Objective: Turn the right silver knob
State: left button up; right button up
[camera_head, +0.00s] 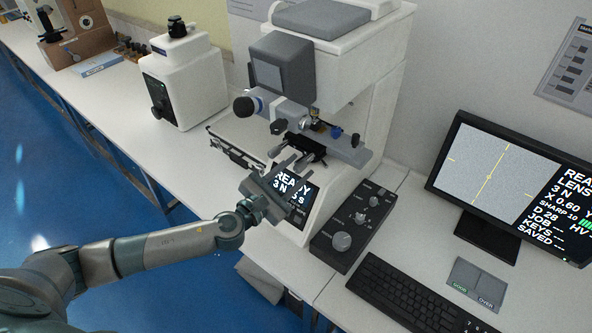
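A black control box (325,249) lies on the bench in front of the white hardness tester (345,160). It carries a large silver knob (341,241) at its near end and smaller silver knobs (360,217) farther along. I cannot tell for certain which one is the right silver knob. My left gripper (293,163) is in front of the tester, over the left part of its lit screen (292,199). Its two fingers point up towards the tester's stage and are apart, with nothing seen between them. It is left of the control box and not touching the knobs. My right gripper is out of view.
A black keyboard (420,297), a grey pad (476,284) marked GOOD and OVER, and a monitor (515,185) stand to the right of the control box. A smaller white instrument (190,82) stands at the upper left.

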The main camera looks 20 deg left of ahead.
pick_arm(q)
jog(key=b+v, duration=0.7)
jog(key=v, duration=1)
jog(key=shift+s, duration=0.2)
jog(key=shift+a, duration=0.1)
